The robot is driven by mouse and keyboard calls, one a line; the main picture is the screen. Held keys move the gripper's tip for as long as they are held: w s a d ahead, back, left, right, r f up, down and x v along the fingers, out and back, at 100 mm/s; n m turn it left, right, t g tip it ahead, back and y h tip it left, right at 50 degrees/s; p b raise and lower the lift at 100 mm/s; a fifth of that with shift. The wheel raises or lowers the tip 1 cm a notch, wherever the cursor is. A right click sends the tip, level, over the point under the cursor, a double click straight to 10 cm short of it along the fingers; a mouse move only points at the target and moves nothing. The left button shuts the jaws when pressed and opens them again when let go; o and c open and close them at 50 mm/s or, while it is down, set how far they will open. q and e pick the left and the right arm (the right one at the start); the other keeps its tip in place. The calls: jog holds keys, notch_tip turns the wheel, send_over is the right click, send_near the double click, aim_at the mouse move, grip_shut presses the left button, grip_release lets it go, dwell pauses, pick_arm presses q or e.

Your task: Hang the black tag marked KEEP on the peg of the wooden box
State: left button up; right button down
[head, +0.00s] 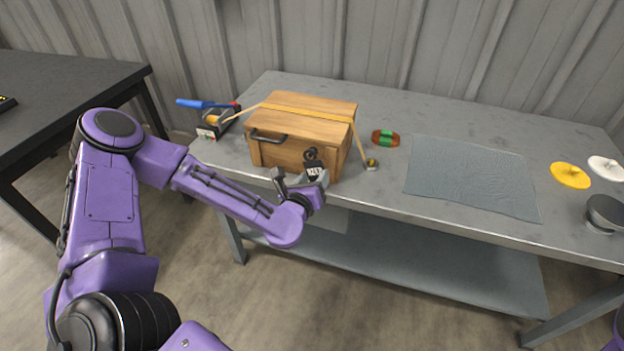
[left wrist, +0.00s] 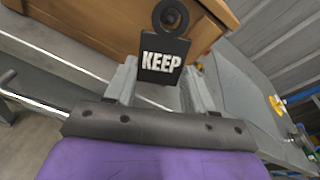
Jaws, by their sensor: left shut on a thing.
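The wooden box (head: 270,152) stands on the grey bench, with a black handle on its front and a yellow strap over its lid. My left gripper (head: 302,182) is at the lower right of the box's front, shut on the black tag (head: 315,171). In the left wrist view the tag (left wrist: 162,60) reads KEEP upright between the fingers, with its round ring (left wrist: 171,16) on top, in front of the box's wood (left wrist: 95,22). I cannot make out the peg, or whether the ring is around it. My right gripper is not in view.
A dark table (head: 60,95) stands left.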

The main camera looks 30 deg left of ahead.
pick_arm(q)
jog(key=shift+w+f, duration=0.1)
jog(key=shift+w, duration=0.1)
jog(key=shift+w+a+b, duration=0.15)
jog(key=shift+w+b, duration=0.3)
jog(key=shift+f, duration=0.1)
jog(key=shift+f+b, duration=0.2)
jog(key=shift+b, duration=0.2)
jog(key=o, duration=0.9)
